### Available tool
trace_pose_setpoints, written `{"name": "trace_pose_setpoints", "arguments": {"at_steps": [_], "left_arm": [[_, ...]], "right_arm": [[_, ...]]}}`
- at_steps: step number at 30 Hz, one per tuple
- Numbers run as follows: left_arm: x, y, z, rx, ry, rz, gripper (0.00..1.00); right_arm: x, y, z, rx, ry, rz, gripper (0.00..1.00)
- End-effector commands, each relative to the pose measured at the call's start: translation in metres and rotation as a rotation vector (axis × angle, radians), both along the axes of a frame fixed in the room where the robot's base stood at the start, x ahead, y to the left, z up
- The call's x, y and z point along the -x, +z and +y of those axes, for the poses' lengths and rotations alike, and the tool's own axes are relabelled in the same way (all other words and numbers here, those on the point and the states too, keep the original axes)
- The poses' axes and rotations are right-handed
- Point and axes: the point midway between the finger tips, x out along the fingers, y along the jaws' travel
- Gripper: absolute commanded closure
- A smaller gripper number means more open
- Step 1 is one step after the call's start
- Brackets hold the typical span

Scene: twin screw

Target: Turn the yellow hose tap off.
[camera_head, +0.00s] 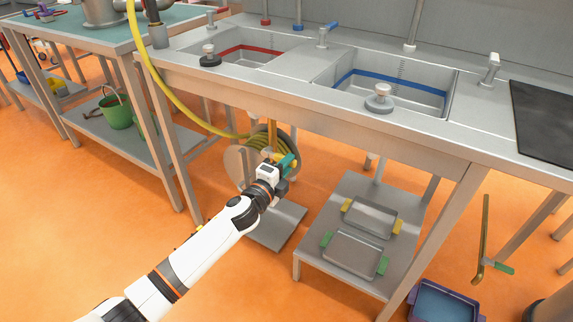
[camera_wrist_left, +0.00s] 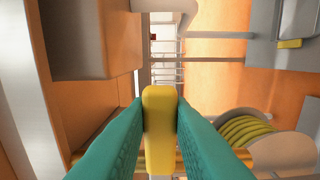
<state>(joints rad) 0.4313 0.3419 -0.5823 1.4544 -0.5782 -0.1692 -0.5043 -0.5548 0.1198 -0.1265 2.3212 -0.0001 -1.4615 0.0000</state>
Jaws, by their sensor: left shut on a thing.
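The yellow tap handle (camera_wrist_left: 159,125) stands between the two teal fingers of my left gripper (camera_wrist_left: 160,135) in the left wrist view. The fingers are shut on it from both sides. In the head view my left gripper (camera_head: 287,163) reaches under the sink counter, in front of the hose reel. The yellow hose (camera_head: 180,104) runs down from the counter's left end to the reel (camera_head: 240,162). The reel with its coiled hose also shows at the lower right of the left wrist view (camera_wrist_left: 285,150). The tap's body is mostly hidden. My right gripper is out of sight.
The steel sink counter (camera_head: 300,110) with two basins is above my left arm. A low shelf (camera_head: 320,255) with two trays stands to the right. A blue bin (camera_head: 445,302) and a brass pipe with a green lever (camera_head: 485,240) are further right.

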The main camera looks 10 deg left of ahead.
Motion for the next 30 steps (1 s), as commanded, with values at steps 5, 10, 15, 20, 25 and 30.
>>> {"name": "trace_pose_setpoints", "arguments": {"at_steps": [5, 10, 15, 20, 25, 30], "left_arm": [[0.001, -0.004, 0.0, -0.009, -0.001, 0.003, 0.64], [0.001, -0.002, 0.0, -0.006, 0.0, 0.002, 0.58], [0.002, -0.002, 0.001, -0.004, 0.0, 0.002, 0.58], [0.018, -0.001, 0.006, -0.004, -0.001, 0.003, 0.58], [0.052, -0.001, 0.019, -0.006, 0.0, 0.004, 0.58], [0.085, -0.003, 0.03, -0.005, 0.0, 0.006, 0.58]], "right_arm": [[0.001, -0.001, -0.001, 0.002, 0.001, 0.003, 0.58], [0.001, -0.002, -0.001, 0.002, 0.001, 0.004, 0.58], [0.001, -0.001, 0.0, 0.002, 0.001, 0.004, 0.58], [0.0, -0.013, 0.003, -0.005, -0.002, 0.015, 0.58], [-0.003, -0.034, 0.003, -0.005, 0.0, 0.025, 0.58], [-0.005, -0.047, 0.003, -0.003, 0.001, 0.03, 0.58]]}}
